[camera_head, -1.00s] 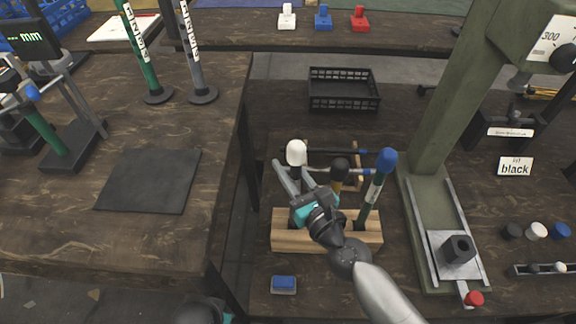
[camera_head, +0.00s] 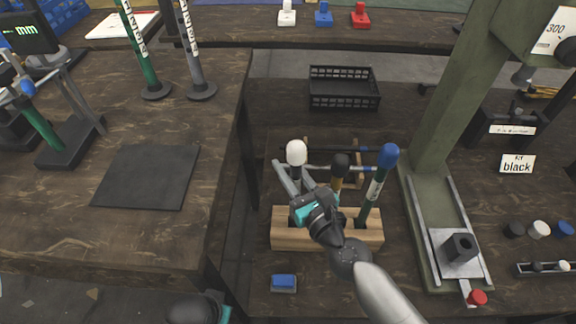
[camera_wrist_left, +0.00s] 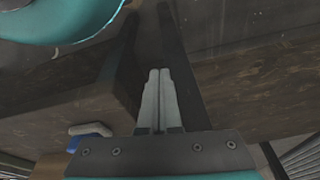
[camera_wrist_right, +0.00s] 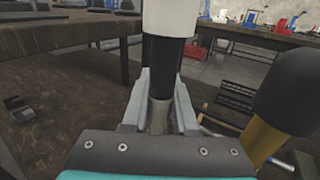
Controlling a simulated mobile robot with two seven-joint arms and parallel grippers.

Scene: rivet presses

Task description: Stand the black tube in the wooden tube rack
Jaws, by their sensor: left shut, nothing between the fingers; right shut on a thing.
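The black tube with a white cap (camera_head: 296,153) stands roughly upright at the left end of the wooden tube rack (camera_head: 289,239). My right gripper (camera_head: 298,188) is shut on it below the cap. In the right wrist view, the black tube (camera_wrist_right: 162,58) rises between the fingers, with a greyish part low between them. Its lower end is hidden, so I cannot tell how deep it sits in the rack. A gold tube with a black cap (camera_head: 340,163) and a green tube with a blue cap (camera_head: 388,156) stand to its right. My left gripper (camera_wrist_left: 160,75) is shut and empty.
A green press (camera_head: 430,190) stands right of the rack. A black crate (camera_head: 344,90) lies behind it. A blue-topped block (camera_head: 284,283) is in front. The left table (camera_head: 50,220) carries a dark mat (camera_head: 148,177) and tube stands. Bench space between rack and press is narrow.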

